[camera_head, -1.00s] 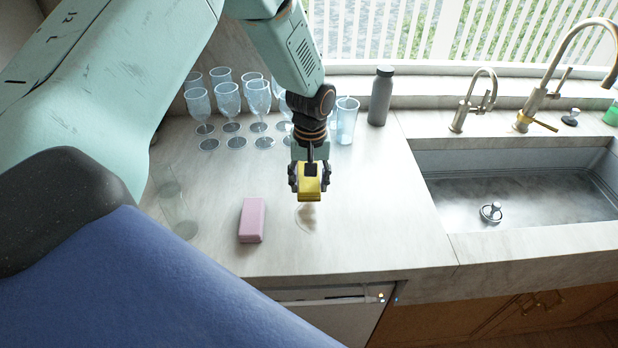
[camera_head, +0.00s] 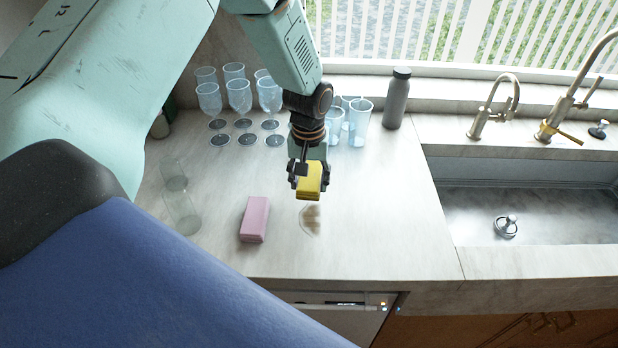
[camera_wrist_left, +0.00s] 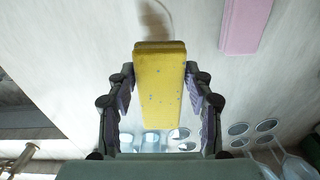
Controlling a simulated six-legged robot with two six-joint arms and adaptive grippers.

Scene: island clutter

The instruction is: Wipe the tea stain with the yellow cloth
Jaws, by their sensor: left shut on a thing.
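The yellow cloth (camera_head: 310,181) is a folded block held in my left gripper (camera_head: 308,178). In the left wrist view the cloth (camera_wrist_left: 160,95) sits between the two fingers of the gripper (camera_wrist_left: 160,98), which are shut on it. The tea stain (camera_head: 311,219) is a brownish patch on the pale counter, just in front of and below the cloth in the head view. It also shows in the left wrist view (camera_wrist_left: 154,18), beyond the cloth's far end. The cloth appears to be above the counter; the exact gap is hard to tell. My right gripper is not in view.
A pink block (camera_head: 254,219) lies left of the stain. Clear glasses (camera_head: 180,205) stand further left. Several stemmed glasses (camera_head: 239,95) and blue tumblers (camera_head: 360,122) stand behind, near a grey bottle (camera_head: 396,99). The sink (camera_head: 530,215) is at right. Counter between stain and sink is clear.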

